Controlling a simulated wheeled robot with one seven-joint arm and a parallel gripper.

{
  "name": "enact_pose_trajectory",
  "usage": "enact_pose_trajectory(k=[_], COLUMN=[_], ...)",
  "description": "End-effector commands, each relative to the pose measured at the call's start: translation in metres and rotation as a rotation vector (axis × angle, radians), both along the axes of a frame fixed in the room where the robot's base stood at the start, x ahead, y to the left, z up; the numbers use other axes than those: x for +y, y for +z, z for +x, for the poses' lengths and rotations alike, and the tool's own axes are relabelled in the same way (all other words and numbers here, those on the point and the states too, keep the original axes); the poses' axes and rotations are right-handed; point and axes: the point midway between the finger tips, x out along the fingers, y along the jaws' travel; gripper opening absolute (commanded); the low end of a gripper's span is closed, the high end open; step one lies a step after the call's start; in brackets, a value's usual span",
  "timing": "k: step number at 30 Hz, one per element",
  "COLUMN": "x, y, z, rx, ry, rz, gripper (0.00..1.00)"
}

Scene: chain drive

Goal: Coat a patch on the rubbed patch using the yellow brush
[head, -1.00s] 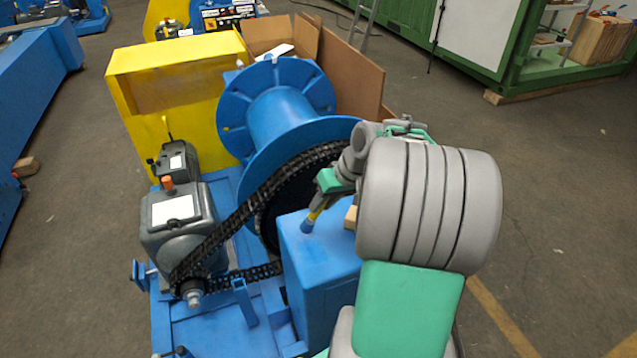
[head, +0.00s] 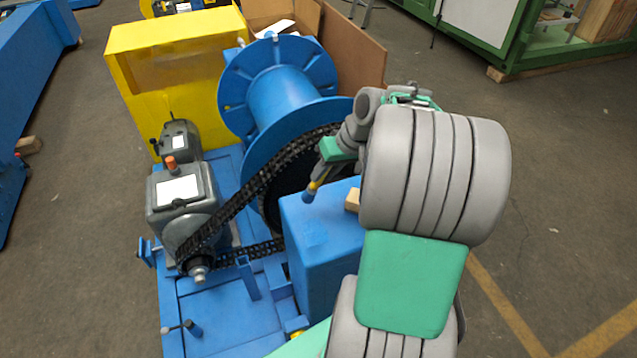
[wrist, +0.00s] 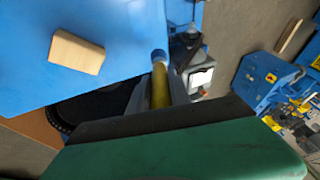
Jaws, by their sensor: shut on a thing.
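The yellow brush (head: 314,187) has a yellow handle and a blue tip. My gripper (head: 322,172) is shut on its handle, with the tip pointing down and left. The wrist view shows the brush (wrist: 159,88) between the two fingers of my gripper (wrist: 157,95). A faint, slightly different blue patch (head: 316,236) shows on the top of the blue box (head: 325,275). I take it for the rubbed patch. The brush tip appears by the far left part of that top, apart from the patch; its height is unclear.
A small wooden block (head: 352,200) lies on the box top, also in the wrist view (wrist: 76,52). The black chain (head: 235,203) and blue drum (head: 285,100) are close behind and left. A grey motor (head: 183,195) stands farther left.

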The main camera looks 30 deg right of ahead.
Motion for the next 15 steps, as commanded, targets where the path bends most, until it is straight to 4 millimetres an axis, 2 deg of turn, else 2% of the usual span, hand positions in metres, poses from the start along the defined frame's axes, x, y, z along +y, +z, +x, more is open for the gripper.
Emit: enact_pose_trajectory(k=[11,15], x=[-0.0001,0.0059], y=[0.0002,-0.0024], z=[0.0001,0.0012], rx=[-0.001,0.0], ry=[0.0,0.002], rz=[0.0,-0.001], gripper=[0.0,0.0])
